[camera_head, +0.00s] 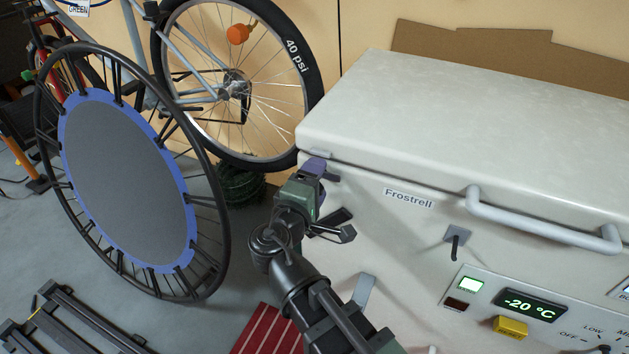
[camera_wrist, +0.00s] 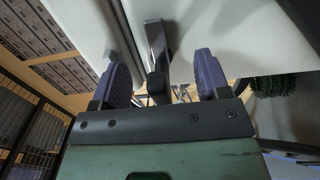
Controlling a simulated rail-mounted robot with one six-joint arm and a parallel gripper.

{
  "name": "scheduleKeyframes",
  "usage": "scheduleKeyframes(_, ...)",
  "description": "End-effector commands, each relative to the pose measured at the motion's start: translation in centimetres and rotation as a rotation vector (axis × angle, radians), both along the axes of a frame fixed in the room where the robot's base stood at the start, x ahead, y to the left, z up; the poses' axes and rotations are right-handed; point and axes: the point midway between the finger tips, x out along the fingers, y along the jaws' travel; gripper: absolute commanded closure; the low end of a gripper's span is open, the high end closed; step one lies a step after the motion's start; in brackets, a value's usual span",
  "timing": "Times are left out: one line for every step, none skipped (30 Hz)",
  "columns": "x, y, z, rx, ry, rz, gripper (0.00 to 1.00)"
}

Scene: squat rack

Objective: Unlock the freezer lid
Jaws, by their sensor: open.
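The white chest freezer lid (camera_head: 480,125) is closed on the body. A pale bar handle (camera_head: 545,225) is on its front. A small plate with a dark lever or key (camera_head: 456,241) sits on the front below the handle. My gripper (camera_head: 316,168) is at the freezer's front left corner, by the lid seam. In the wrist view its purple fingers (camera_wrist: 162,76) are spread apart. A dark metal bar (camera_wrist: 156,45), seemingly a latch, shows between them with gaps on both sides. I cannot tell contact from these views.
A control panel (camera_head: 530,310) reading -20 °C is low on the freezer front. A coiled green item (camera_head: 241,185) lies behind my gripper. Cardboard (camera_head: 510,60) stands behind the freezer.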

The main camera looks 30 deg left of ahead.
Motion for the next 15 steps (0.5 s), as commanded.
scheduleKeyframes(0.0,0.0,0.0,0.0,0.0,0.0,0.23)
scheduleKeyframes(0.0,0.0,0.0,0.0,0.0,0.0,0.18)
scheduleKeyframes(0.0,0.0,-0.01,0.0,0.0,0.0,0.12)
scheduleKeyframes(0.0,0.0,-0.01,0.0,0.0,0.0,0.07)
scheduleKeyframes(0.0,0.0,-0.01,0.0,0.0,0.0,0.03)
scheduleKeyframes(0.0,0.0,-0.01,-0.001,0.0,0.0,0.0)
scheduleKeyframes(0.0,0.0,-0.01,-0.001,0.0,0.0,0.0)
scheduleKeyframes(0.0,0.0,-0.01,-0.001,0.0,0.0,0.0)
scheduleKeyframes(0.0,0.0,-0.01,-0.001,0.0,0.0,0.0)
scheduleKeyframes(0.0,0.0,-0.01,-0.001,0.0,0.0,0.0)
scheduleKeyframes(-0.01,0.0,-0.01,-0.001,0.0,0.0,0.0)
scheduleKeyframes(-0.1,-0.02,-0.01,-0.001,0.0,0.0,0.0)
scheduleKeyframes(-0.24,-0.05,-0.01,-0.001,0.0,0.001,0.0)
scheduleKeyframes(-0.46,-0.09,-0.01,-0.001,0.0,0.001,0.0)
scheduleKeyframes(-0.87,-0.18,-0.01,-0.001,0.0,0.001,0.0)
